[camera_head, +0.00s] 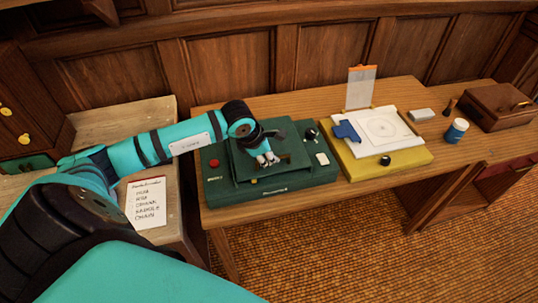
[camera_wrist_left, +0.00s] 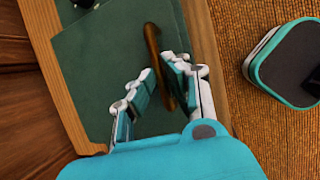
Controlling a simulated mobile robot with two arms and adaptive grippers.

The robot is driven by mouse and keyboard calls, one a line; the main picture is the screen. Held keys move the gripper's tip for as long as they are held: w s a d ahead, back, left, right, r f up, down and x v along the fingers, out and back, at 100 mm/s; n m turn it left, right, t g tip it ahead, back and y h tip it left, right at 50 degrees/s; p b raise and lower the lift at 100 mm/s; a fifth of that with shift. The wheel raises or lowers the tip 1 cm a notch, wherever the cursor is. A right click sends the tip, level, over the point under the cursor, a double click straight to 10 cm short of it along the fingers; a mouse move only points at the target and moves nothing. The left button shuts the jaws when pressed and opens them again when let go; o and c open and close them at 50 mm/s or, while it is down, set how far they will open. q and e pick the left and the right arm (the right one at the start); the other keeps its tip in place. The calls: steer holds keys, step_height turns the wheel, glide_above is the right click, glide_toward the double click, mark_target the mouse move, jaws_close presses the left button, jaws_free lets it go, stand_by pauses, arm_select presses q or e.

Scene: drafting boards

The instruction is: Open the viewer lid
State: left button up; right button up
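The viewer looks to be the dark green box (camera_head: 270,203) on the wooden desk, with a flat green panel on top that seems to be its lid; it looks closed. In the left wrist view the green panel (camera_wrist_left: 105,60) carries a curved brown handle (camera_wrist_left: 151,35). My left gripper (camera_head: 267,159) is over the panel, fingers pointing down. In the wrist view its fingers (camera_wrist_left: 159,68) are apart, with the handle between them, close to the right finger. I cannot tell whether they touch it. In the head view the gripper hides the handle. My right gripper is out of view.
A red button (camera_head: 214,163) and a black knob (camera_head: 312,134) sit on the green box. To its right stand a yellow-based drawing board (camera_head: 390,162), a blue jar (camera_head: 456,131) and a brown wooden box (camera_head: 497,106). A written note (camera_head: 146,202) lies at the left.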

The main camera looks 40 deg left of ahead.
arm_select(q)
jaws_close()
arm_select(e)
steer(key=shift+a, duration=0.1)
arm_select(q)
steer(key=shift+r, duration=0.15)
